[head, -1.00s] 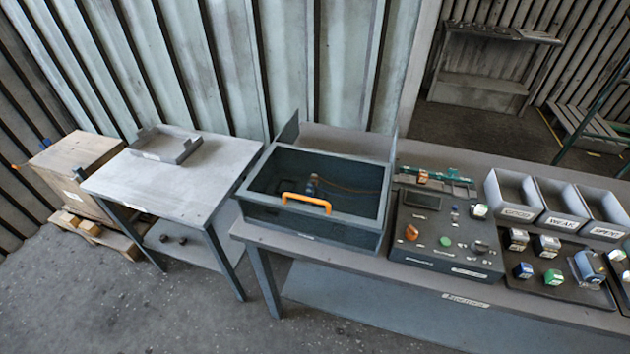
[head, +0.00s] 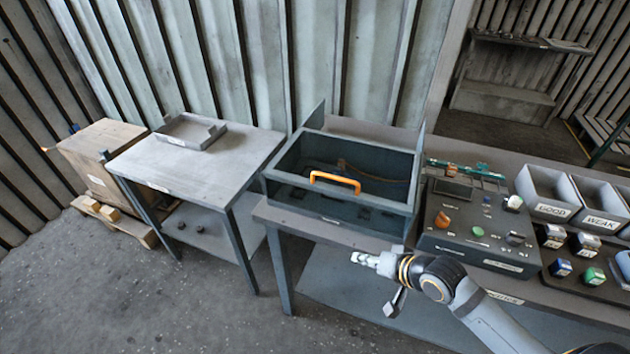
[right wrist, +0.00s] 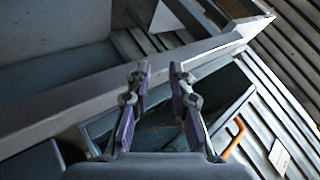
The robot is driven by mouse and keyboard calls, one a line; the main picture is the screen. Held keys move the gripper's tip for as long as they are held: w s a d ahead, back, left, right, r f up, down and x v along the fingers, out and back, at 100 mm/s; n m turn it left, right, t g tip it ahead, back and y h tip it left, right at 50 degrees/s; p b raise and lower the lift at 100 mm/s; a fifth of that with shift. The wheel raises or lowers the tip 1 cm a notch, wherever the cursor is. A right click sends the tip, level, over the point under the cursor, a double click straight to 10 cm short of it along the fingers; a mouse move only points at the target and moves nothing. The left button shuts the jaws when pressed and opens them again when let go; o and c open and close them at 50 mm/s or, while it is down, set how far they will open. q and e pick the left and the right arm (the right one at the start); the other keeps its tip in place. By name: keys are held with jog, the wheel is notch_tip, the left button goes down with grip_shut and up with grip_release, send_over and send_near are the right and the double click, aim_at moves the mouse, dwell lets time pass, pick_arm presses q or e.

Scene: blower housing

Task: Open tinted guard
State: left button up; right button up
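The tinted guard (head: 330,207) is a dark, see-through, box-shaped cover on the bench, with an orange handle (head: 335,182) along its upper front edge. It looks closed, and dim parts show inside. My right gripper (head: 358,259) is in front of and below the guard, apart from the handle. In the right wrist view, the two fingers (right wrist: 159,72) stand apart with nothing between them. The guard (right wrist: 229,103) and its orange handle (right wrist: 233,138) show beyond and right of the fingers there. My left gripper is not in view.
A control box (head: 468,245) with knobs and buttons stands right of the guard. Grey bins (head: 552,212) and small coloured blocks are farther right. The floor between is clear.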

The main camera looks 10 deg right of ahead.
jog(key=w+r+m+t+y, duration=0.1)
jog(key=w+r+m+y, duration=0.3)
jog(key=r, duration=0.4)
jog(key=m+t+y, duration=0.1)
jog(key=m+t, duration=0.2)
jog(key=m, duration=0.5)
send_near(335, 179)
jog(key=w, duration=0.1)
jog(key=b+x, duration=0.3)
jog(key=b, duration=0.1)
jog(key=shift+s+a+f, duration=0.1)
jog(key=shift+a+f, duration=0.05)
jog(key=shift+w+a, duration=0.2)
jog(key=shift+w, duration=0.05)
jog(key=shift+b+x, duration=0.5)
jog(key=shift+x, duration=3.25)
jog(key=shift+a, duration=0.1)
jog(key=shift+s, duration=0.1)
